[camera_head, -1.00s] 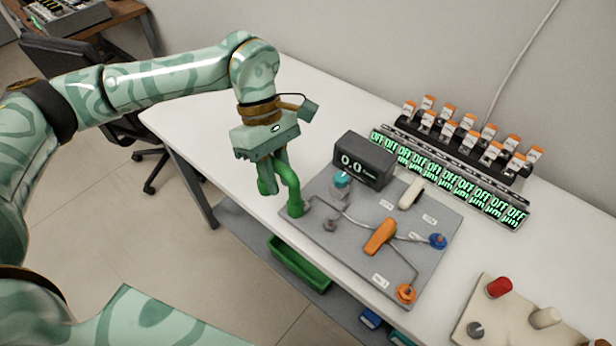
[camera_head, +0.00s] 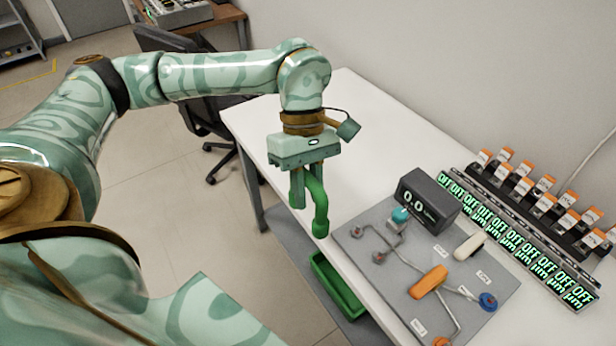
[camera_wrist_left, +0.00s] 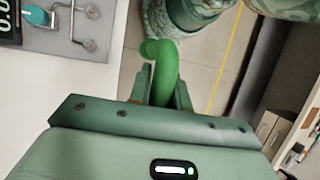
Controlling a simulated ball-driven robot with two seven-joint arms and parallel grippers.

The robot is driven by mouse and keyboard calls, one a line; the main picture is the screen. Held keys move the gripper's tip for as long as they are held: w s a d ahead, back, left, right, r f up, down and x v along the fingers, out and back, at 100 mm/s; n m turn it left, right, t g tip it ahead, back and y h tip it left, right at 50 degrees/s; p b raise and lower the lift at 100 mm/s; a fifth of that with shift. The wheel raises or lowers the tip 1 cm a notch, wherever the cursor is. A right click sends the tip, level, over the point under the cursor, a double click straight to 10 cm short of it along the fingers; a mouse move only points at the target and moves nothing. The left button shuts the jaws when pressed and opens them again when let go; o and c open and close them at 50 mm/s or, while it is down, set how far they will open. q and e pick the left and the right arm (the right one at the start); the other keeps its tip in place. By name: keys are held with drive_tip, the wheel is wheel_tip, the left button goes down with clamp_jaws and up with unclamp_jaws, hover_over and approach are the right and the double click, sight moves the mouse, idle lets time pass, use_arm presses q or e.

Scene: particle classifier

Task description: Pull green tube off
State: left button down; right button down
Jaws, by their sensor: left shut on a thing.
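The green tube (camera_head: 320,215) is bent and hangs from my left gripper (camera_head: 306,200), whose fingers are shut on it. It is apart from the grey panel (camera_head: 375,286), just left of the panel's corner and near the table edge. In the left wrist view the green tube (camera_wrist_left: 165,72) stands between the two fingers (camera_wrist_left: 160,92), its bent end pointing left. The bare metal fittings (camera_head: 356,232) at the panel's left corner show with no tube on them. My right gripper is not in view.
The panel carries a black display (camera_head: 425,201) reading 0.0, an orange handle (camera_head: 428,281), a white handle (camera_head: 469,247) and a teal knob (camera_head: 400,215). A row of lit displays (camera_head: 510,240) stands behind. A green bin (camera_head: 337,285) sits below the table. The table's far left is clear.

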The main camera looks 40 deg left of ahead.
sight(309, 182)
use_arm(q)
drive_tip(key=shift+r+p, duration=1.2)
drive_tip(key=shift+r, duration=0.7)
drive_tip(key=shift+r+p, duration=1.2)
drive_tip(key=shift+r, duration=0.4)
drive_tip(key=shift+f, duration=0.1)
